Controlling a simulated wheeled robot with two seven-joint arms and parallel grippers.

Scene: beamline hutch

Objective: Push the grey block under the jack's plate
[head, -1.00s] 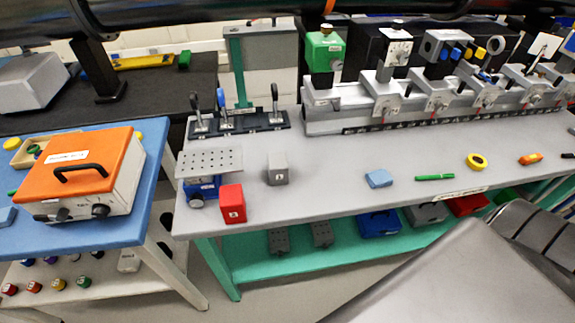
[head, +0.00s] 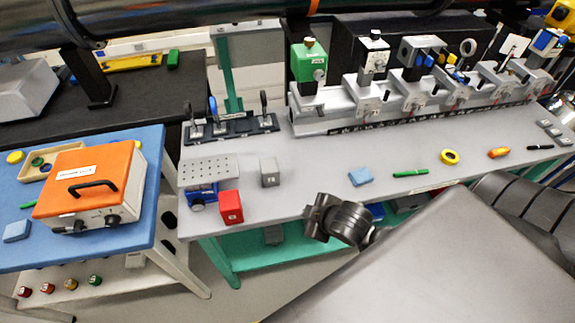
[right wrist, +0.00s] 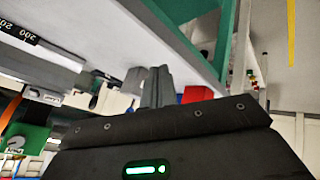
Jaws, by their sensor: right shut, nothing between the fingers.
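The grey block (head: 269,172) stands upright on the grey bench, to the right of the jack and apart from it. The jack has a perforated grey plate (head: 209,168) over a blue body (head: 203,192). A red block (head: 231,206) stands at the jack's front right, and its red shows in the right wrist view (right wrist: 198,95). My right gripper (head: 314,219) is at the bench's front edge, right of and nearer than the grey block, not touching it. Its fingers (right wrist: 157,82) are shut and empty in the right wrist view. My left gripper is out of view.
Behind the jack is a black base with several upright handles (head: 231,127). A metal rail with instruments (head: 400,105) fills the bench's back. A blue sponge-like piece (head: 360,176) and a green pen (head: 410,173) lie to the right. Bench between grey block and blue piece is clear.

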